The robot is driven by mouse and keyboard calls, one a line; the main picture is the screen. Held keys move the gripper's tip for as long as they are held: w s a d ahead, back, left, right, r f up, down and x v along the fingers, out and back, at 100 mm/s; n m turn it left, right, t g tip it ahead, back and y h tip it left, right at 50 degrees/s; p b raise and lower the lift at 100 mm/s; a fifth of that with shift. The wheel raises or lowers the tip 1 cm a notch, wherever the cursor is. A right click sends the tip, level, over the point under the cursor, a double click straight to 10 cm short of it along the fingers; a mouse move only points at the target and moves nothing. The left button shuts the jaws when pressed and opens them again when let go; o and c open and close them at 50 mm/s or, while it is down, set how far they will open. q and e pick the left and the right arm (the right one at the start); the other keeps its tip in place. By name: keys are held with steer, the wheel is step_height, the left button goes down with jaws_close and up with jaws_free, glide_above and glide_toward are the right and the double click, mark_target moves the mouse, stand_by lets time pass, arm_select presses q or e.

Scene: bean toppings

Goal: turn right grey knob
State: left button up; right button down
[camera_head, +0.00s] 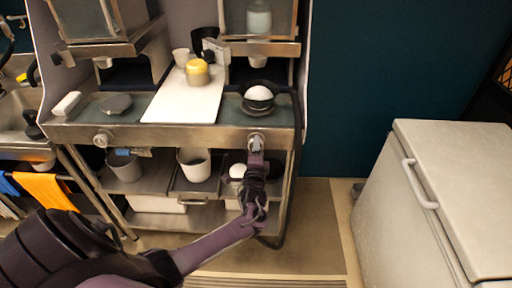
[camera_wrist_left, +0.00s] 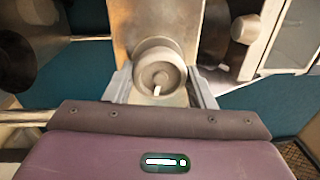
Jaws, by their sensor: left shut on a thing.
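The right grey knob (camera_head: 256,138) sits on the front face of the metal counter, below the black bowl with a white mound. My left gripper (camera_head: 256,146) reaches up to it from below and is shut on it. In the left wrist view the round knob (camera_wrist_left: 159,74) lies between my two fingers, with a small pale mark on its face. The left grey knob (camera_head: 103,138) is on the same front face, farther left. My right gripper is not in view.
A white board (camera_head: 184,104) with a yellow-topped cup (camera_head: 198,72) lies on the counter. A black bowl (camera_head: 258,106) stands above the right knob. Pots sit on the shelf below. A white chest (camera_head: 455,190) stands at the right, with open floor between.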

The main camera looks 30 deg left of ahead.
arm_select(q)
steer(key=shift+f, duration=0.15)
stand_by(0.3)
steer(key=o, duration=1)
steer(key=shift+c, duration=0.2)
steer(key=b+v, duration=0.1)
steer(key=v, duration=0.6)
steer(key=shift+s+d, duration=0.25)
steer(key=shift+s, duration=0.1)
